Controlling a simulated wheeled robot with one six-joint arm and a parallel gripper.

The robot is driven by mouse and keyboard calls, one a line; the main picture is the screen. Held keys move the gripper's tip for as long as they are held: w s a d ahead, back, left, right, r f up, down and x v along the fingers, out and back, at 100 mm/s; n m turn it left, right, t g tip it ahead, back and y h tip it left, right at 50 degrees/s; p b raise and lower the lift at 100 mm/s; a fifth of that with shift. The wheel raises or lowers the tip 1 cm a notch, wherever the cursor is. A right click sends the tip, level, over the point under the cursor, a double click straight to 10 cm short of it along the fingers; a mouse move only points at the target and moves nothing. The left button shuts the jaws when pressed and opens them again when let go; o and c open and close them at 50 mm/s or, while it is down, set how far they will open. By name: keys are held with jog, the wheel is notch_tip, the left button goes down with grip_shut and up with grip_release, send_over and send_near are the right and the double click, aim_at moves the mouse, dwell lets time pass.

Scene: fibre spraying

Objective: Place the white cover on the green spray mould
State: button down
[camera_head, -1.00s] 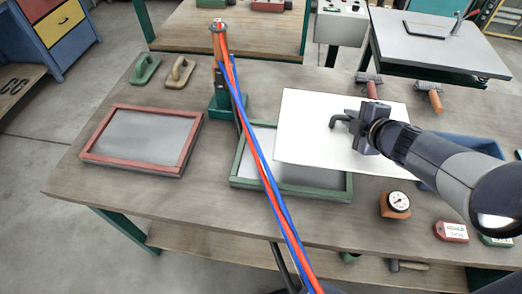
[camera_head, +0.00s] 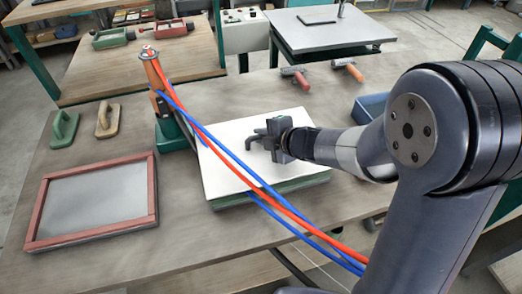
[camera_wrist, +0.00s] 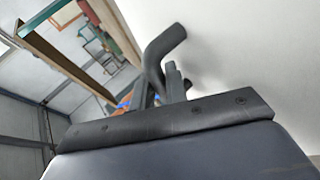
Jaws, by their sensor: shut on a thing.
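The white cover (camera_head: 227,163) is a flat panel with a dark bent handle (camera_head: 257,136). It lies over the green spray mould (camera_head: 300,184), whose front and right edges show beneath it. I cannot tell whether it rests fully on the frame. My gripper (camera_head: 270,142) is shut on the cover's handle, at the cover's upper right. In the wrist view the dark handle (camera_wrist: 163,50) rises between my fingers and the white cover (camera_wrist: 245,50) fills the right side. Most of the mould is hidden under the cover.
A red-framed mould (camera_head: 95,200) lies at left. Two trowels (camera_head: 107,120) (camera_head: 64,128), roller tools (camera_head: 297,82) and a blue bin (camera_head: 370,106) stand around.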

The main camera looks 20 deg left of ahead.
jog(key=shift+f+b, duration=0.55)
jog(key=shift+f, duration=1.3)
jog(key=shift+f, duration=0.15)
jog(key=c, duration=1.4)
grip_release()
jog(key=shift+f, duration=0.1)
jog(key=shift+r, duration=0.2)
jog(key=p+v, duration=0.1)
jog(key=v, duration=1.1)
jog(key=shift+p, duration=0.4)
